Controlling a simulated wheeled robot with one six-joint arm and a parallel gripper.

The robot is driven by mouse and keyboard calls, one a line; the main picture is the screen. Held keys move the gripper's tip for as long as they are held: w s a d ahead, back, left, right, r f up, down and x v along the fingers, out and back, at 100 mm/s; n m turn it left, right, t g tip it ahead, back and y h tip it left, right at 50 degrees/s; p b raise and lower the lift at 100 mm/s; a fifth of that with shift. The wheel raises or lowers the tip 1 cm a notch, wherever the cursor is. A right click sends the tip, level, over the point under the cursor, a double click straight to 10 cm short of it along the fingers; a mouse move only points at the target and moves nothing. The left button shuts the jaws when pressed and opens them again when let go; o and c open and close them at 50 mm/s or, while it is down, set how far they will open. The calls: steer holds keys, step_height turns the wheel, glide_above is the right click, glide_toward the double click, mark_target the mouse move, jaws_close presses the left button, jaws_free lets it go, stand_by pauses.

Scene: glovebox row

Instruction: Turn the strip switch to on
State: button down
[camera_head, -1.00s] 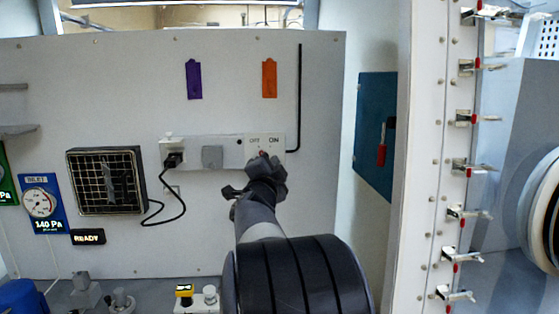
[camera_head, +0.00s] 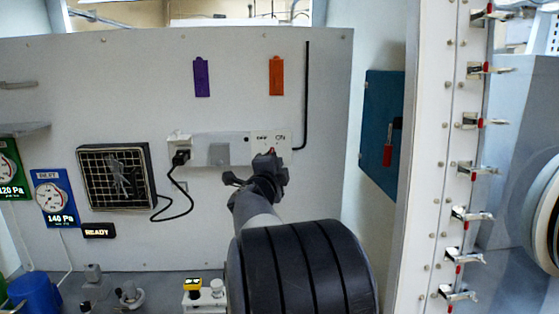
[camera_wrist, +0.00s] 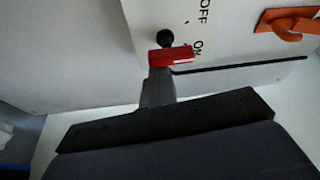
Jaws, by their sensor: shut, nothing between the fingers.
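The white power strip (camera_head: 236,136) is fixed across the grey wall panel, with OFF and ON labels at its right end. The strip switch, a red part (camera_wrist: 172,57) with a round black end (camera_wrist: 165,38) beside it, shows in the wrist view. The red part lies nearer the ON label than the OFF label. In the head view only a bit of red (camera_head: 270,151) shows below the labels. My gripper (camera_head: 267,158) is shut and empty, its tip (camera_wrist: 158,78) right at the red part. I cannot tell whether they touch.
A black plug (camera_head: 181,158) with a cable sits in the strip's left end. Purple (camera_head: 202,78) and orange (camera_head: 276,76) tags hang above. A black bar (camera_head: 306,95) runs down the panel at right. A shelf with a yellow-topped box (camera_head: 193,285) lies below.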

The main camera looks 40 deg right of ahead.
steer(key=shift+w+a+m, duration=0.2)
steer(key=shift+m, duration=0.1)
stand_by(0.6)
steer(key=shift+a, duration=0.1)
